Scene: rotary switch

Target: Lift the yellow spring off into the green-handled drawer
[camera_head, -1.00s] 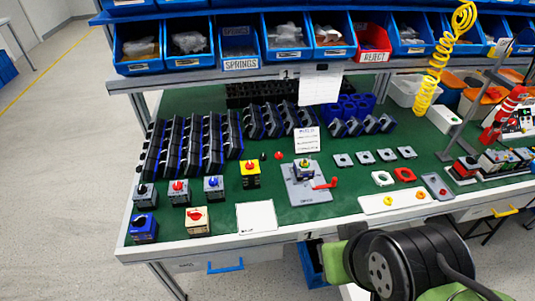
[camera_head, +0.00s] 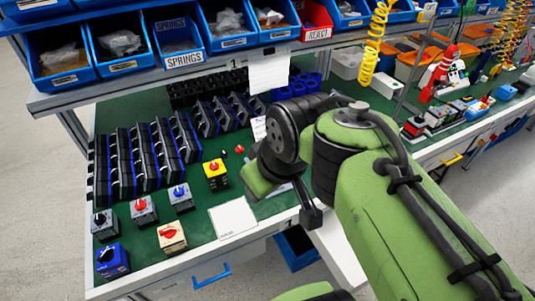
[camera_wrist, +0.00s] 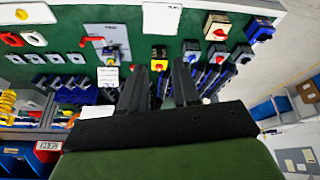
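My gripper (camera_wrist: 159,72) is open in the wrist view, its two black fingers apart with nothing between them. It is above the workbench, and the fingers point toward the switches. I cannot make out a yellow spring for certain. A grey fixture plate (camera_wrist: 112,32) with a red lever (camera_wrist: 91,40) lies to the left of the fingers, with a switch part on it. A yellow ring-like part (camera_wrist: 21,14) lies on a white tray (camera_wrist: 38,14) at the upper left. In the head view my arm covers much of the fixture area. No green-handled drawer is in view.
A drawer with a blue handle (camera_head: 212,276) is under the bench front; a yellow handle (camera_head: 449,160) shows farther right. Several switches, including a yellow one (camera_head: 215,172), stand on the green mat. Blue bins (camera_head: 120,45) line the shelf. A yellow coiled hose (camera_head: 373,50) hangs behind.

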